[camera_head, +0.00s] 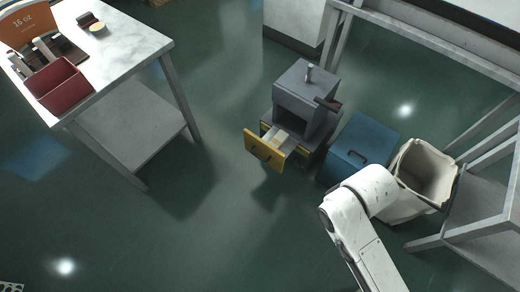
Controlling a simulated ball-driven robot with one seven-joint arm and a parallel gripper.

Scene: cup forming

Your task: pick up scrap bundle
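A grey machine (305,97) stands on the floor near the middle, with a drawer (262,151) pulled out at its lower front. The drawer has a yellow front with a dark handle. Pale, light-coloured material (281,138) lies inside the open drawer; it may be the scrap bundle, but it is too small to tell. My white arm shows at the lower right, to the right of and nearer than the drawer. My gripper is not visible, so I cannot see whether it holds anything.
A blue box (359,146) with a dark handle and a cream bin (422,178) stand right of the machine. A metal table (128,45) at left holds a red tray (57,88). Grey frames edge the right side. Floor left of the drawer is clear.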

